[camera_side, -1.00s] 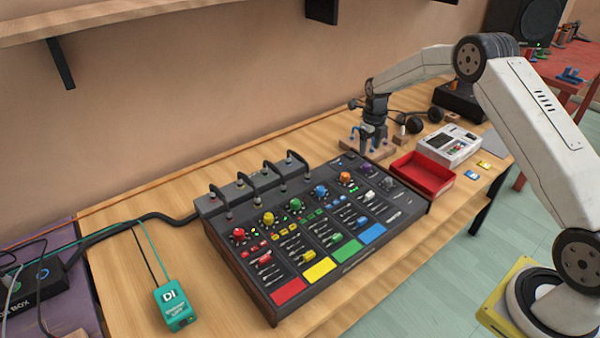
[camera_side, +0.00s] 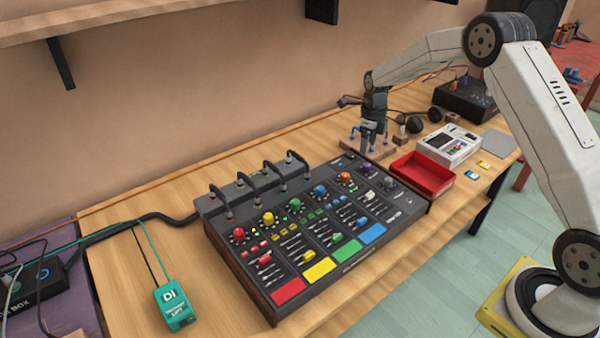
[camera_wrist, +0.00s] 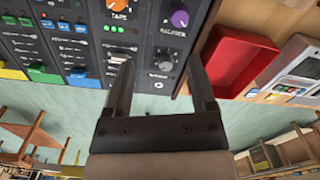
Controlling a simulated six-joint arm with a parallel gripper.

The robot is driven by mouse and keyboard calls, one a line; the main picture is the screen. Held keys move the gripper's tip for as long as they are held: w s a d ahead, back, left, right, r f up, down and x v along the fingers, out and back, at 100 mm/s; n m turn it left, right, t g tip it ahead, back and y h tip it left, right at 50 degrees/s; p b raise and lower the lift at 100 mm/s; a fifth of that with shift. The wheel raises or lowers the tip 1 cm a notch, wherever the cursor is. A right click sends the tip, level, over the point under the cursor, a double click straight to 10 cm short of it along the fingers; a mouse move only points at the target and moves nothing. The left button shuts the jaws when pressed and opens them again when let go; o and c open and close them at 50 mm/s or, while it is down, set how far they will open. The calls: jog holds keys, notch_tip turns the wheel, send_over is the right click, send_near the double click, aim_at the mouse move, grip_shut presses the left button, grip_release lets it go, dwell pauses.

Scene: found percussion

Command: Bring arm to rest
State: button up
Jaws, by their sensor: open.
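My gripper (camera_side: 370,143) hangs from my arm behind the right end of the black mixer (camera_side: 262,292) in the side view, pointing down. In the wrist view my gripper (camera_wrist: 161,62) has its two fingers apart with nothing held between them. Beyond the fingertips, the wrist view shows the mixer's right end (camera_wrist: 150,58), with an orange knob marked TAPE (camera_wrist: 122,4) and a purple knob (camera_wrist: 180,18). A grey knob (camera_wrist: 165,64) shows between the fingers. I cannot tell the exact height of the fingertips.
A red tray (camera_side: 423,187) lies right of the mixer, next to a white machine (camera_side: 450,145). A wooden block with blue pegs (camera_side: 383,152) stands beside my gripper. A green DI box (camera_side: 174,306) and cables are at the left. A shelf (camera_side: 110,20) is on the wall.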

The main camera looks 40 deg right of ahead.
jog(key=s+a+r+n, duration=0.2)
jog(key=s+a+n, duration=0.3)
jog(key=s+n, duration=0.3)
jog(key=s+a+r+n+t, duration=0.1)
jog(key=s+a+n, duration=0.5)
jog(key=n, duration=0.7)
jog(key=s+a+r+n+t, duration=0.1)
jog(key=s+a+n, duration=0.4)
jog(key=s+n, duration=0.6)
jog(key=shift+a+r, duration=0.35)
jog(key=shift+r, duration=0.45)
